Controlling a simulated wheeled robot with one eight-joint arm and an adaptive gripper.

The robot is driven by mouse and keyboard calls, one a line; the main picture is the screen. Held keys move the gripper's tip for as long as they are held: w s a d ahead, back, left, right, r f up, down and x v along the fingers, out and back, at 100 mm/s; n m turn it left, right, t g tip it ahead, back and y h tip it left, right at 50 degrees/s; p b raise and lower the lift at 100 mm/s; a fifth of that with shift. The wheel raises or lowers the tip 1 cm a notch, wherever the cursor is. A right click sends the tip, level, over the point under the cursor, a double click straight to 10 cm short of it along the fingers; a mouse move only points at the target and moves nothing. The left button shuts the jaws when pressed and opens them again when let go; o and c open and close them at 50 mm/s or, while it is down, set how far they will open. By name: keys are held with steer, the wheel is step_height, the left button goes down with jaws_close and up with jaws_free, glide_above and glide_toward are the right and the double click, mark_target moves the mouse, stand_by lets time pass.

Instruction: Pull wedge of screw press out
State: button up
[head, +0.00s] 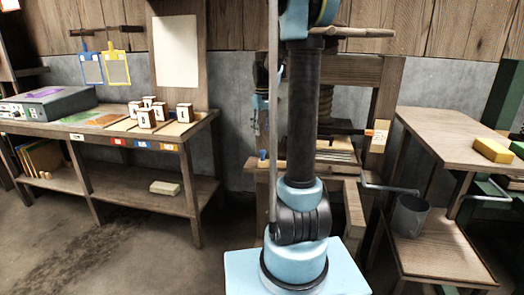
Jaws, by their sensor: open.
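The wooden screw press (372,88) stands in the middle behind my own arm. Its heavy frame, part of its thick threaded screw (333,128) and stacked plates below (338,152) show to the right of the arm. A small blue piece (262,155) sticks up at the left edge of the press bed; I cannot tell if it is the wedge. An orange-marked tag (377,134) is on the right post. A light-blue and dark part of my arm hangs left of the upright link. My gripper's fingers cannot be made out; the column and link hide the middle of the press.
A wooden bench (150,140) at left holds small marked blocks (147,117) and a grey device (48,103). At right, a table (455,140) carries a yellow block (493,150); a grey bucket (409,215) sits on its lower shelf. A metal crank (390,189) juts between. Left floor is clear.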

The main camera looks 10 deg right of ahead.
step_height(320, 180, down, 10)
steer(key=shift+f, duration=0.15)
stand_by(0.3)
